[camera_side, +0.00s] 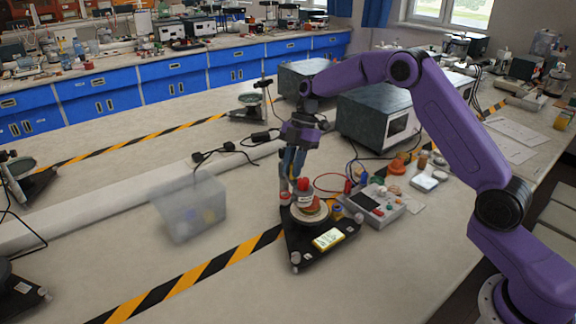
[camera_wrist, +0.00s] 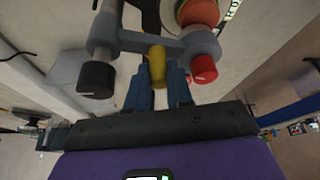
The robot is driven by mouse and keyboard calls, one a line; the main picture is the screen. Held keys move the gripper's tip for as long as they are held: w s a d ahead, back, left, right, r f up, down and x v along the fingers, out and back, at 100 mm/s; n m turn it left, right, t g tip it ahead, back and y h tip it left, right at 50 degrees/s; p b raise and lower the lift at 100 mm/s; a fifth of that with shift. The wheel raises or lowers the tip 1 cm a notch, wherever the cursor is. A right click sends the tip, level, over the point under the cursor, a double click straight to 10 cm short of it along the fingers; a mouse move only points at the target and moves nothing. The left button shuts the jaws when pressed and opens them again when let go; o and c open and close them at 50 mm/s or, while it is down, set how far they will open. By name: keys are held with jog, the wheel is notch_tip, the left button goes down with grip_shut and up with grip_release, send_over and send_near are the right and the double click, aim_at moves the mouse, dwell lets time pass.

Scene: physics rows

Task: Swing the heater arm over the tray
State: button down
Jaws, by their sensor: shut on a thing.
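My gripper (camera_side: 291,176) points down at the back left edge of a black three-legged stand. In the wrist view my gripper's blue fingers (camera_wrist: 159,90) are shut on a yellow grip (camera_wrist: 156,66). The grip joins a grey bar (camera_wrist: 150,42), apparently the heater arm, with a black knob on the left and a red knob on the right. A red-topped part (camera_side: 303,184) stands above the tray. My fingers partly hide the heater arm there.
A clear bin (camera_side: 190,208) stands left of the stand. Large grey instruments (camera_side: 372,122) stand behind. The front bench is mostly clear.

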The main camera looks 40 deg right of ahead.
jog(key=shift+d+n+g+h, duration=0.35)
jog(key=shift+d+n, duration=0.3)
jog(key=shift+n, duration=0.45)
jog(key=shift+d, duration=0.1)
jog(key=c, duration=1.3)
grip_release()
jog(key=v, duration=1.2)
jog(key=shift+w+f, duration=0.1)
